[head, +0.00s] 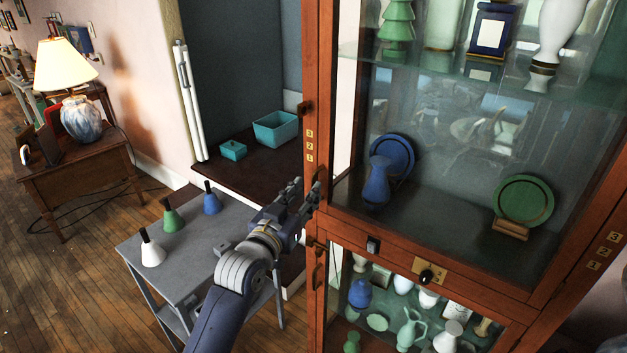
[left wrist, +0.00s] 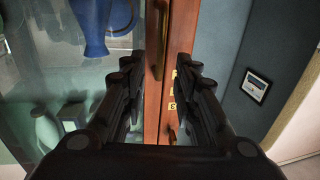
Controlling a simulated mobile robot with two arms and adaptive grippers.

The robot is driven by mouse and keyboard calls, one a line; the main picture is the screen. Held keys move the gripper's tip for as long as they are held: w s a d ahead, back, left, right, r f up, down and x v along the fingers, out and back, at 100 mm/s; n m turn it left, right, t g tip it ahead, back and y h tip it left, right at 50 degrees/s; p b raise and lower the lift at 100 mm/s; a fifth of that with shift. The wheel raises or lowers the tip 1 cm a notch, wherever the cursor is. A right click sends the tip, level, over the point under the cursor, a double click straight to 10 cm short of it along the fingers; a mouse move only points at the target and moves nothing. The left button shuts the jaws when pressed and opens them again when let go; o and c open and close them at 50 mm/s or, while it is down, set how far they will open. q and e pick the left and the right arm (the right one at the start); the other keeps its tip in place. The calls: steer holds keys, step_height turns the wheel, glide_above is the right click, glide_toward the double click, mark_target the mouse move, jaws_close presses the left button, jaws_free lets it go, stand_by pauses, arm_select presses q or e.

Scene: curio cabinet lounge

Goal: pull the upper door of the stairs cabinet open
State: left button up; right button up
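The stairs cabinet is a tall reddish wood case. Its upper door (head: 326,90) has a wood frame around glass and looks closed. A slim brass handle (left wrist: 159,45) stands upright on the door's edge in the left wrist view; in the head view it is largely hidden behind my gripper. My left gripper (head: 308,193) is at the door's left stile, close to the handle. In the left wrist view its two fingers (left wrist: 160,85) are apart, with the wood stile showing between them. I cannot tell whether they touch the handle. My right gripper is not in view.
Below is the lower glass door with its own handle (head: 318,276). A dark knob (head: 426,277) sits on a brass plate between the doors. A grey table (head: 190,262) with several handbells stands left. A lamp (head: 66,68) stands farther left. Wooden floor is clear at lower left.

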mark_target(313, 183)
arm_select(q)
steer(key=shift+p+x, duration=0.3)
steer(key=shift+x, duration=2.4)
steer(key=shift+c, duration=0.6)
jaws_close()
